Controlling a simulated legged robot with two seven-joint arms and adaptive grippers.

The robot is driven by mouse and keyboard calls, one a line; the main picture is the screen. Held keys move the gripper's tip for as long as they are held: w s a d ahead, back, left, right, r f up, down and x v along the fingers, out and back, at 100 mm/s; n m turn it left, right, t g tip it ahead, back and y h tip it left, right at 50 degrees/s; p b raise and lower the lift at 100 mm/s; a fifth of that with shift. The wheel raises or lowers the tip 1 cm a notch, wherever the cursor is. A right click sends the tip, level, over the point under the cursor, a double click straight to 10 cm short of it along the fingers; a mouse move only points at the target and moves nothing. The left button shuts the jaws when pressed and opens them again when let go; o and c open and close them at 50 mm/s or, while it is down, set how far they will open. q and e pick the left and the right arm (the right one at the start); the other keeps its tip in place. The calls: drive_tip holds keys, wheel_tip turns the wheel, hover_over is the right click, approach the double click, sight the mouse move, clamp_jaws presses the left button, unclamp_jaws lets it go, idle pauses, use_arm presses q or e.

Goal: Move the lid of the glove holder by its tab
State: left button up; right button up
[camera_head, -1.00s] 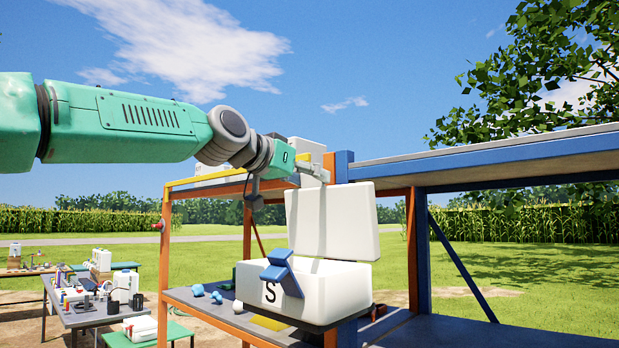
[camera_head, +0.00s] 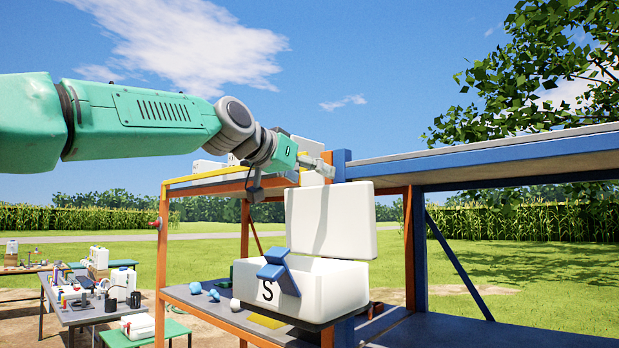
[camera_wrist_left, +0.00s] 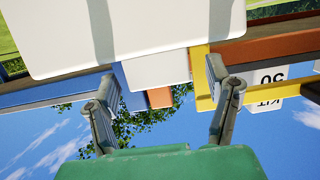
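The glove holder is a white box (camera_head: 335,290) marked S, standing on the lower shelf with a blue piece on its front. Its white lid (camera_head: 330,220) stands open and upright at the back, and fills the top of the left wrist view (camera_wrist_left: 150,30). A pale tab (camera_head: 312,179) sticks up from the lid's top edge. In the left wrist view the tab (camera_wrist_left: 157,70) lies between the two fingers, with gaps at both sides. My left gripper (camera_head: 325,166) is open at the tab. My right gripper is not in view.
A blue and orange rack surrounds the box, with a blue post (camera_head: 342,166) close by the left gripper. A white KIT box (camera_wrist_left: 265,90) is beside the right finger in the wrist view. Blue balls (camera_head: 205,291) lie left of the glove holder. A cluttered table (camera_head: 85,310) stands further left.

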use_arm(q)
drive_tip(key=v, duration=1.2)
drive_tip(key=shift+d, duration=0.1)
drive_tip(key=shift+w+f, duration=0.1)
